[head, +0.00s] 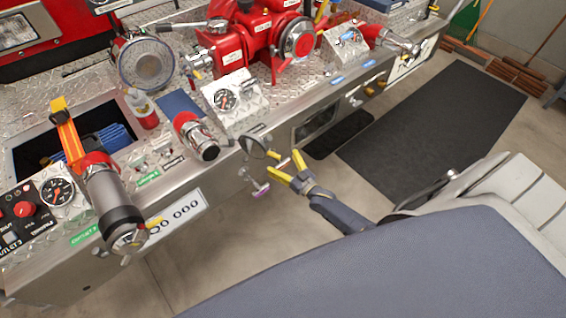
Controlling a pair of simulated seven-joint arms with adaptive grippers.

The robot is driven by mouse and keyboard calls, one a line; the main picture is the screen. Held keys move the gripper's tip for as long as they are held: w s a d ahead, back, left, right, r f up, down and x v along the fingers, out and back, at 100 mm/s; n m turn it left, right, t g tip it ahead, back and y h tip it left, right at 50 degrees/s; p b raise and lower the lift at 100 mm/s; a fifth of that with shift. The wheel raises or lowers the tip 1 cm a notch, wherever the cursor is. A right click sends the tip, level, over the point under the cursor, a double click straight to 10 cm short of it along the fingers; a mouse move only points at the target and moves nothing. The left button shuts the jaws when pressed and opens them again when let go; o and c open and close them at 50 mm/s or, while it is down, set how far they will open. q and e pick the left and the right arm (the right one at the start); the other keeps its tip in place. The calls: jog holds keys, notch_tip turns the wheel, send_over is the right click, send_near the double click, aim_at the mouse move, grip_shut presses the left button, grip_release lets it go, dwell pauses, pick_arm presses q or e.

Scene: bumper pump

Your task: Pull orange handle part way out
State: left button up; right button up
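The orange handle (69,136) is at the left of the head view. It is a long bar with a yellow-orange top end, standing over the edge of an open dark compartment, just behind a large grey cylindrical fitting. My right gripper (288,168) is well to the right of it, in front of the bumper's front face. Its two yellow fingertips are spread apart with nothing seen between them. A small T-shaped pull (257,187) and a round disc on the bumper face are close to its left. My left gripper is not in view.
The grey cylinder (112,205) with a red collar juts forward near the orange handle. A shorter silver outlet (198,138), a red and white bottle (142,110) and a gauge panel (226,97) stand between handle and gripper. The floor right of the bumper is clear, with a dark mat (435,125).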

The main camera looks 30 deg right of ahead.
jog(key=shift+s, duration=0.15)
jog(key=s+d, duration=0.2)
jog(key=s, duration=0.9)
jog(key=shift+s, duration=0.25)
jog(key=shift+d, duration=0.1)
